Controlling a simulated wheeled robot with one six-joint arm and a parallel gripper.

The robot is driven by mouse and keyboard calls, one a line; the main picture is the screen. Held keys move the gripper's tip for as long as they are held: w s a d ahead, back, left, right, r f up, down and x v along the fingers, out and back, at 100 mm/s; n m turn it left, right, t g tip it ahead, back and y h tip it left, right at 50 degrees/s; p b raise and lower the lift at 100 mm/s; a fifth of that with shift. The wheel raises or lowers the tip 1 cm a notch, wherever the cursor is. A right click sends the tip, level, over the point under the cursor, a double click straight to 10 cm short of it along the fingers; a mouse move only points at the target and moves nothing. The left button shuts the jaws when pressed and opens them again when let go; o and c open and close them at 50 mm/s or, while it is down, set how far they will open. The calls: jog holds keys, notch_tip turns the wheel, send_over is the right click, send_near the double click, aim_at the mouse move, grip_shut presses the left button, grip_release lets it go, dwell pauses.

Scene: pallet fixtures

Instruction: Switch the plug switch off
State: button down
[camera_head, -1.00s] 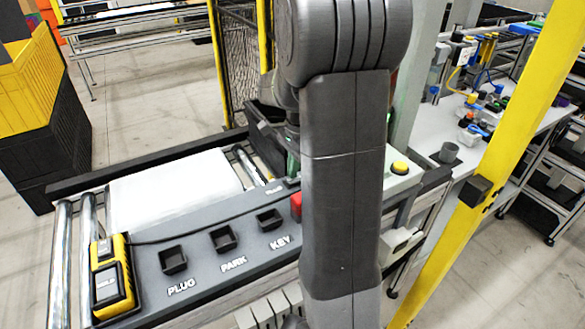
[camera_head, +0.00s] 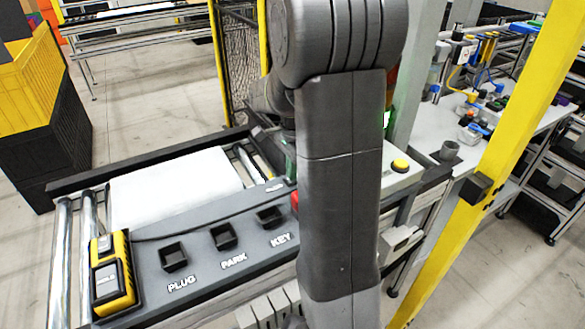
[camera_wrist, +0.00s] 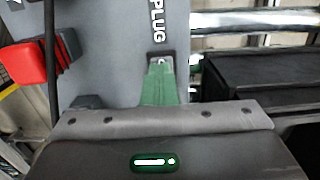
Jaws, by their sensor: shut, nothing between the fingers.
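The plug switch (camera_wrist: 168,56) appears in the wrist view as a small dark-framed fitting with a bit of metal, just below the white PLUG label (camera_wrist: 156,20) on the grey panel. My gripper (camera_wrist: 160,66) has its green fingers together, with the tips at this fitting and covering much of it. I cannot tell whether they touch it or which way the switch is set. In the head view, a green part of my gripper (camera_head: 291,158) shows at the panel's far end, mostly hidden behind my arm.
A red part (camera_wrist: 28,52) and a dark cable lie left of the fingers in the wrist view. The grey panel (camera_head: 205,265) has PLUG, PARK and KEY sockets and a yellow device (camera_head: 112,275). A box with a yellow button (camera_head: 400,166) stands right of my arm.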

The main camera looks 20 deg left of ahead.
jog(key=shift+d+f, duration=0.25)
jog(key=shift+w+d, duration=0.35)
jog(key=shift+w, duration=0.05)
jog(key=shift+w+r, duration=0.1)
jog(key=shift+r, duration=0.1)
notch_tip(320, 180, up, 14)
jog(key=shift+w+d, duration=0.15)
jog(key=shift+w, duration=0.1)
jog(key=shift+f, duration=0.1)
